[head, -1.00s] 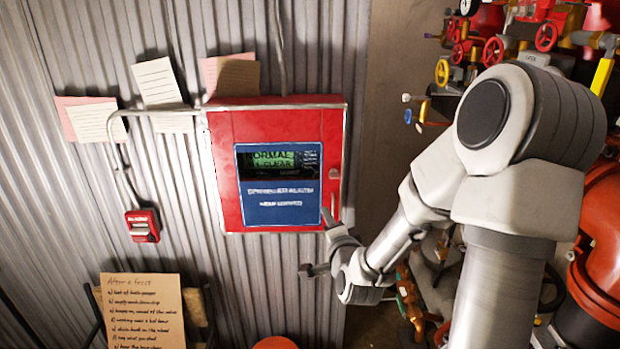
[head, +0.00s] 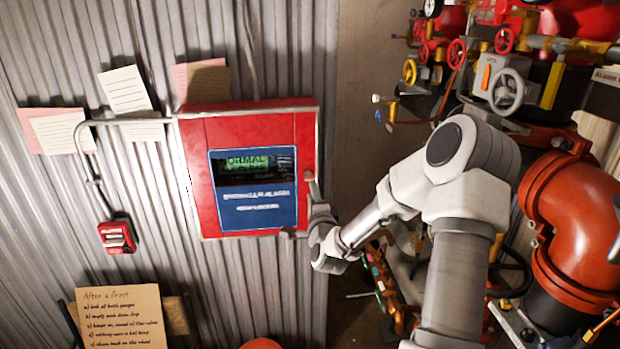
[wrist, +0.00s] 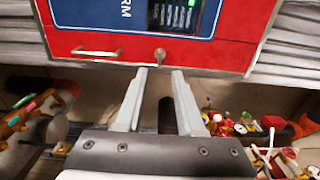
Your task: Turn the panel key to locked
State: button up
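The red alarm panel (head: 305,140) hangs on the corrugated wall, with a green-lit display (head: 250,161) above a blue label (head: 257,207). In the wrist view the panel (wrist: 225,52) fills the top, with the small metal key (wrist: 160,54) on its edge strip. My gripper (wrist: 160,72) is open and empty, fingertips just short of the key, which lies between them in the picture. I cannot tell whether they touch the panel. In the head view my gripper (head: 298,207) is at the panel's lower right edge, and the key is hard to make out.
A silver bar handle (wrist: 96,53) is beside the key on the panel. A small red call point (head: 118,237) and paper notes (head: 125,90) are on the wall at left. Red and orange pipes and valves (head: 560,220) crowd the right.

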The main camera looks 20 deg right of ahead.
aim_at(308, 175)
jog(key=p+x, duration=0.1)
jog(key=x, duration=0.6)
jog(key=shift+w, duration=0.25)
jog(key=shift+d, duration=0.1)
grip_shut()
